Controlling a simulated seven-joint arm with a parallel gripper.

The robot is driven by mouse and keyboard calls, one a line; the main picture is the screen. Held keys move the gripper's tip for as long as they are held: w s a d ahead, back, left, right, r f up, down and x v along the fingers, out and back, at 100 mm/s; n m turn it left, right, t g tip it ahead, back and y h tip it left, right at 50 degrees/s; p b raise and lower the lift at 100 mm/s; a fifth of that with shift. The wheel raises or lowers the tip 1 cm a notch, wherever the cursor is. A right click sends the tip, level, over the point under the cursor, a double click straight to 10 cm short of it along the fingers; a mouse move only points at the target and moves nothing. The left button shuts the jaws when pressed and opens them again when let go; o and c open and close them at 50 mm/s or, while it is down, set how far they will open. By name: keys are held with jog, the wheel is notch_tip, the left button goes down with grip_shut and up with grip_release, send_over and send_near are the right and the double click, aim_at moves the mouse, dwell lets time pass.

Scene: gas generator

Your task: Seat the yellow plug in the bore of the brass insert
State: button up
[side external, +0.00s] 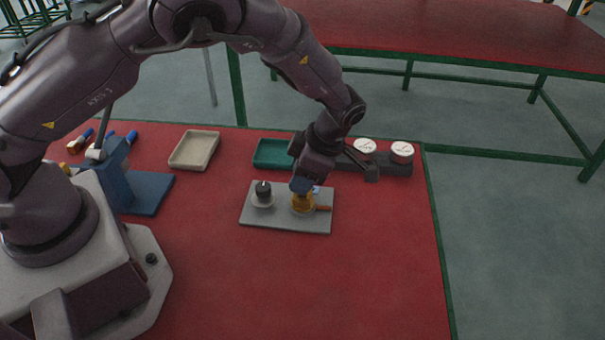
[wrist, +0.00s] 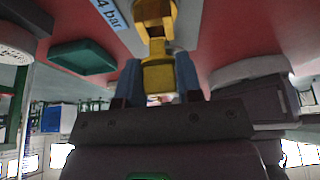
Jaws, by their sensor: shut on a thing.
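My gripper (side external: 302,187) is over the right half of a grey plate (side external: 285,220), pointing down. In the wrist view its blue fingers (wrist: 158,82) are shut on the yellow plug (wrist: 158,73), one on each side. The brass insert (wrist: 155,12) is straight beyond the plug's narrow end, at the top edge of the wrist view. In the side view the insert (side external: 302,206) stands on the plate directly below the fingers, and the plug cannot be told apart from it. The plug is in line with the insert; the bore is hidden, so I cannot tell how deep the plug sits.
A black knob (side external: 262,189) on a pale base stands on the plate's left. An orange handle (side external: 323,208) is right of the insert. Behind are a green tray (side external: 272,153), a beige tray (side external: 195,150) and white gauges (side external: 402,149). The red table's front is clear.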

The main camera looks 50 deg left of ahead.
jog(key=shift+f, duration=0.25)
jog(key=shift+f, duration=0.9)
jog(key=o, duration=1)
jog(key=v, duration=1.3)
